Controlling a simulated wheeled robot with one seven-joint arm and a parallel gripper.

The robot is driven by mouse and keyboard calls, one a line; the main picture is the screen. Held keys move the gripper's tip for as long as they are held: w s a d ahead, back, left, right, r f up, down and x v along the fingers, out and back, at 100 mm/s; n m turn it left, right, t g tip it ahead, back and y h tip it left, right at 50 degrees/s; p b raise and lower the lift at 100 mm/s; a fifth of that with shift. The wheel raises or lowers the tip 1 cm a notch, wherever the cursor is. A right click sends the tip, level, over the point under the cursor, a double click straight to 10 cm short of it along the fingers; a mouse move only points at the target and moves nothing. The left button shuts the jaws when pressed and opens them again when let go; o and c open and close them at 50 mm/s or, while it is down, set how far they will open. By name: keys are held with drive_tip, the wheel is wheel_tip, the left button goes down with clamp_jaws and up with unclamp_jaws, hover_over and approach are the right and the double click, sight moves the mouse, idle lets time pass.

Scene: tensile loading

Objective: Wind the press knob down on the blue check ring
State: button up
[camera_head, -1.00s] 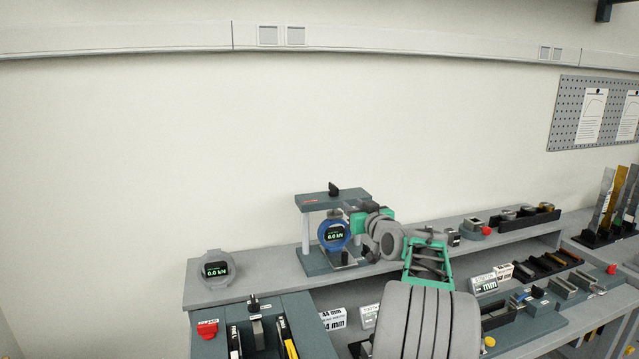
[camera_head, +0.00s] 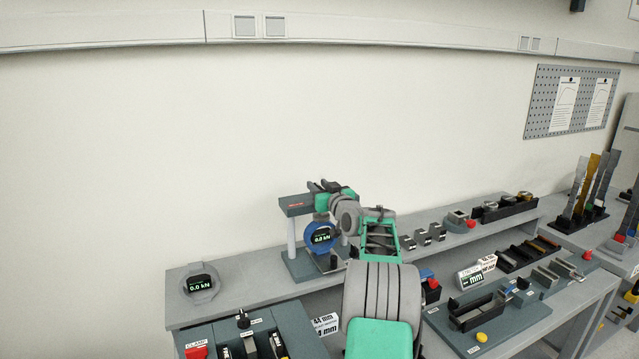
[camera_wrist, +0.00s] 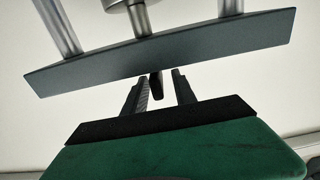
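The blue check ring (camera_head: 321,237) stands in the small press, and its display reads 0.0 kN. The press top plate (camera_head: 294,205) shows above it; in the wrist view the plate (camera_wrist: 70,72) crosses the picture with its columns pointing up. My gripper (camera_head: 322,187) is at the top of the press, at the knob's height. In the wrist view my gripper (camera_wrist: 158,92) is open, its two dark fingers either side of the dark press knob (camera_wrist: 156,84), with gaps visible. In the head view the knob is largely hidden by my gripper.
A grey ring with a 0.0 kN display (camera_head: 201,285) stands on the shelf at the left. Small metal blocks (camera_head: 422,237) and a red button (camera_head: 471,223) stand right of my arm. The wall behind the press is bare.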

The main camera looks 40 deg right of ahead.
clamp_jaws()
idle(0.3)
idle(0.3)
